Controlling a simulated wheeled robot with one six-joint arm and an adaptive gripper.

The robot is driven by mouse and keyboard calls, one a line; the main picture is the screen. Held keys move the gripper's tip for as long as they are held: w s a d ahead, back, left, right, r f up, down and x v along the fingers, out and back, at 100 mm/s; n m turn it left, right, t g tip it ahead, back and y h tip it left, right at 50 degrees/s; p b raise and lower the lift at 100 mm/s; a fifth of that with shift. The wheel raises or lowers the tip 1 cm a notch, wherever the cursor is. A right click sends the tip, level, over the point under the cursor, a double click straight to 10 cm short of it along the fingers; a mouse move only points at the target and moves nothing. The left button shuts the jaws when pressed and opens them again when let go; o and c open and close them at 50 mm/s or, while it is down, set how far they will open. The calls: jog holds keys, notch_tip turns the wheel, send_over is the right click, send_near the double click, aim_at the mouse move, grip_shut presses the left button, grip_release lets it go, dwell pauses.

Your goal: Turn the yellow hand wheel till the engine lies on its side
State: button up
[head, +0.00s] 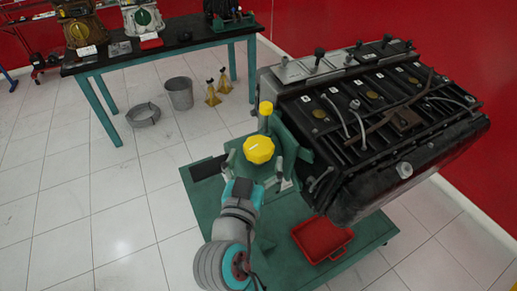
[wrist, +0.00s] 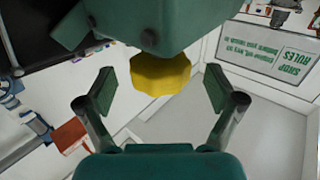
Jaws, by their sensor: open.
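The yellow hand wheel (head: 258,149) is on the near left side of the green engine stand (head: 291,139). The wrist view shows the wheel (wrist: 160,76) ahead, partly covered by a green part of the stand (wrist: 168,22). The big dark engine (head: 390,130) is held on the stand, with its ribbed top and hoses facing mostly up. My gripper (head: 256,166) is open, with one finger on either side of the wheel's outline. In the wrist view, both fingers (wrist: 157,92) stand apart from the wheel, with gaps showing.
A red tray (head: 322,239) lies on the stand's green base under the engine. Tiled floor at left is clear.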

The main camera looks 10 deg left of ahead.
aim_at(258, 150)
jog(key=shift+w+d, duration=0.15)
jog(key=shift+w, duration=1.35)
jog(key=c, duration=1.2)
jog(key=shift+o, duration=0.2)
jog(key=shift+h, duration=0.4)
jog(key=shift+m+g+h, duration=0.3)
jog(key=shift+m+h, duration=0.5)
jog(key=shift+h, duration=0.1)
jog(key=shift+m+g+h, duration=0.4)
jog(key=shift+m+h, duration=0.4)
jog(key=shift+h, duration=0.4)
